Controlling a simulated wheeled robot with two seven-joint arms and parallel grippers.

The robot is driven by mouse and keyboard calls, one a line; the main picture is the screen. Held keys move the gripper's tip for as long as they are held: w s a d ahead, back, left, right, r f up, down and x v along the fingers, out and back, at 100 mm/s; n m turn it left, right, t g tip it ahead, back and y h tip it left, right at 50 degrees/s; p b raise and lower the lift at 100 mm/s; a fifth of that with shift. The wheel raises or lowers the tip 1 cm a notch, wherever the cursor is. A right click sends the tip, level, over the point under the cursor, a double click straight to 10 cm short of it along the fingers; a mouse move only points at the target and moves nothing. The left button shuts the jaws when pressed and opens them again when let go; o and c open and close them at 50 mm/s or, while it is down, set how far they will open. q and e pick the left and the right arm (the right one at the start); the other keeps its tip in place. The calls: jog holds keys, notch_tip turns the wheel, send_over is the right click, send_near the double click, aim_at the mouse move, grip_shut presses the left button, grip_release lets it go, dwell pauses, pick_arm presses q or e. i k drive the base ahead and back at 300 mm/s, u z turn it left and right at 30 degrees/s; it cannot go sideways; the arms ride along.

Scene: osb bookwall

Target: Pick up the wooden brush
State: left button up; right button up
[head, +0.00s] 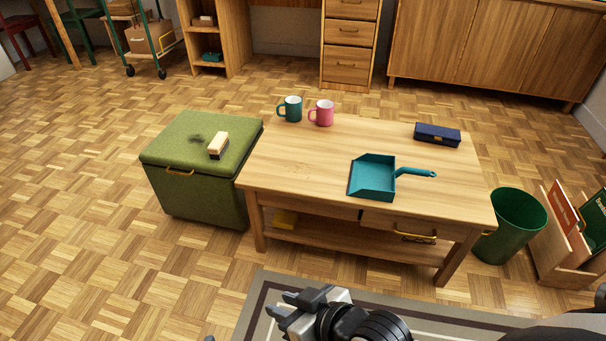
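The wooden brush (218,144) is a small pale block with dark bristles underneath. It lies on the green storage stool (180,128), left of the low table, close to a dark smudge. My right gripper (279,304) is at the bottom middle over the rug, well in front of the table and far from the brush. Its two fingers point left with a gap between them, and nothing is between them. Only a small dark tip at the bottom edge, perhaps of my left gripper (209,338), shows; the rest is out of frame.
The wooden table (290,165) holds a teal mug (292,109), a pink mug (323,113), a teal dustpan (373,177) and a dark blue case (437,134). A green bin (512,226) and wooden crate (560,262) stand right. The floor before the stool is clear.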

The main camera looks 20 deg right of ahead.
aim_at(218, 145)
jog(key=u, duration=0.45)
jog(key=i, duration=1.35)
jog(key=z, duration=0.25)
